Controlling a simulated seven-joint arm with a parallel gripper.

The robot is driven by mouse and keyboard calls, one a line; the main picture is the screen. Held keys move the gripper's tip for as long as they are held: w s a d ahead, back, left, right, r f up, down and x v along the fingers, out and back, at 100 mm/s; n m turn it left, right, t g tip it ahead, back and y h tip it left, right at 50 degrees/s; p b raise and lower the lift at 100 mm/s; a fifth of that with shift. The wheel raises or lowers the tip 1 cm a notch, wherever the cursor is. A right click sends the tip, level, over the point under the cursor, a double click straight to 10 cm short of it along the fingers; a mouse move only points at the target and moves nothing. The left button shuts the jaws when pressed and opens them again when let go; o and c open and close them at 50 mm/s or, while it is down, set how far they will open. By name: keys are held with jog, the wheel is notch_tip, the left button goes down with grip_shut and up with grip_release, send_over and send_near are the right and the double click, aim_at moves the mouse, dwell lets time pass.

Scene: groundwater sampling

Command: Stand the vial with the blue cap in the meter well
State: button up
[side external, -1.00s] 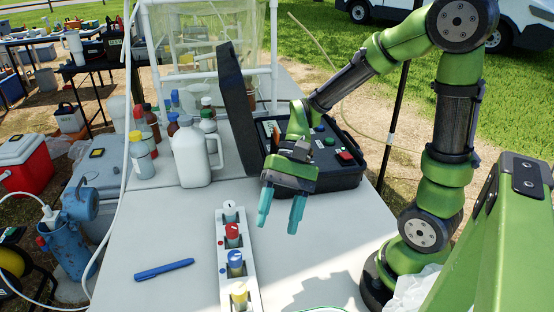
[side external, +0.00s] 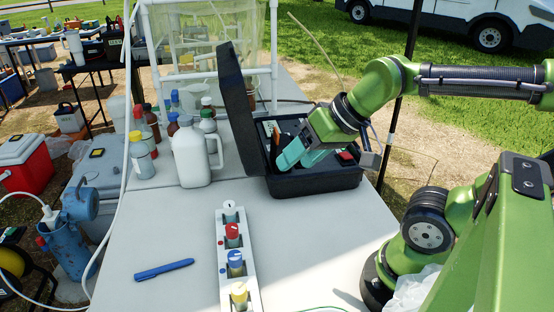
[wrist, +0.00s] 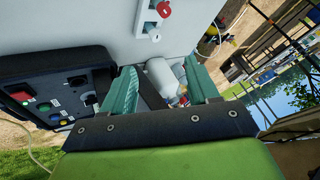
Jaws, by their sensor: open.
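The meter is in an open black case (side external: 320,184) at the back right of the table. My gripper (side external: 288,158) is tilted over the case, its teal fingers open and empty, well away from the rack. In the wrist view the meter's control panel (wrist: 58,105) lies left of my gripper (wrist: 163,86). I cannot clearly make out the meter well; my gripper hides part of the panel in the side view.
A white jug (side external: 192,158) and several bottles stand left of the case. The raised case lid (side external: 237,105) rises beside my gripper. A blue pen (side external: 164,270) lies left of the rack. The table (side external: 310,240) is clear between rack and case front.

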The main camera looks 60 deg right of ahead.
jog(key=n+g+h, duration=0.2)
jog(key=n+g, duration=0.2)
jog(key=g, duration=0.5)
send_near(234, 254)
jog(key=f, duration=0.5)
jog(key=shift+s+d, duration=0.2)
jog(key=shift+s, duration=0.15)
jog(key=shift+s+a+f, duration=0.1)
jog(key=shift+s+f, duration=0.05)
jog(key=shift+f, duration=0.7)
jog(key=shift+s+a+f, duration=0.1)
jog(key=shift+s+f, duration=0.05)
jog(key=shift+f, duration=0.75)
jog(key=shift+s+f, duration=0.2)
jog(key=shift+f, duration=0.65)
grip_shut()
jog(key=shift+r, duration=0.1)
